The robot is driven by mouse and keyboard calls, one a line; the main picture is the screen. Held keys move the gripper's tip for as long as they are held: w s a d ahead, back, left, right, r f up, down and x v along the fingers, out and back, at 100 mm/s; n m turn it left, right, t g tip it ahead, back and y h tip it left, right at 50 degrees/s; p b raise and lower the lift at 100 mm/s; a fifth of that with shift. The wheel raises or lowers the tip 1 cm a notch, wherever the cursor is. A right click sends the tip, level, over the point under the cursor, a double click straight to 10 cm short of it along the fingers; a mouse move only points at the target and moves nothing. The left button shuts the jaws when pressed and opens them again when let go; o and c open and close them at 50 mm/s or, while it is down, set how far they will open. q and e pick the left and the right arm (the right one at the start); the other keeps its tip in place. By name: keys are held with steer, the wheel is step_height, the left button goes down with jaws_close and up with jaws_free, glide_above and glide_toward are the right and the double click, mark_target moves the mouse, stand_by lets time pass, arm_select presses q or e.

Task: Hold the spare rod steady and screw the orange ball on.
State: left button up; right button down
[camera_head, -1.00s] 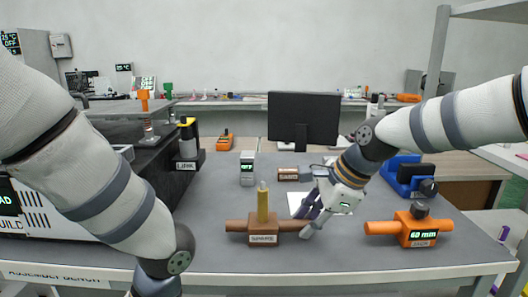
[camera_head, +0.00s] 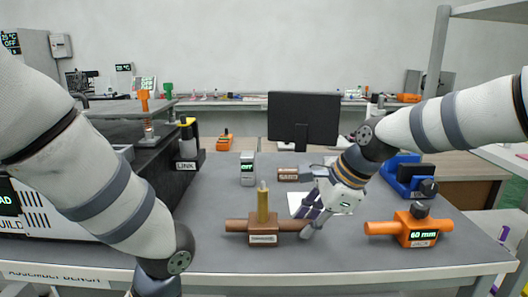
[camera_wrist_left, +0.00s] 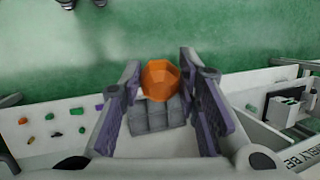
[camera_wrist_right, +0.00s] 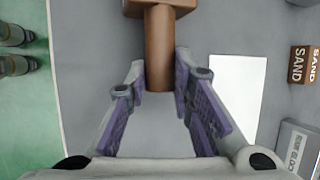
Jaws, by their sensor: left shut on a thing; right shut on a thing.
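The spare rod fixture is a brown block (camera_head: 263,240) on the bench with a brass rod (camera_head: 263,205) standing upright. The rod has a thin pale tip with nothing on it. Brown handles stick out on both sides of the block. My right gripper (camera_head: 312,212) is shut on the right handle (camera_wrist_right: 158,45), which also shows between its fingers in the right wrist view (camera_wrist_right: 161,80). My left gripper (camera_wrist_left: 160,75) is shut on the orange ball (camera_wrist_left: 161,82), over the green floor. A grey ridged piece shows beside the ball. In the head view the left gripper and ball are below the frame.
An orange fixture (camera_head: 417,238) reading 60 mm stands to the right on the bench. The bench left of the brown block is clear.

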steer(key=shift+s+f, duration=0.1)
steer(key=shift+f, duration=0.05)
steer(key=c, duration=1.3)
jaws_free()
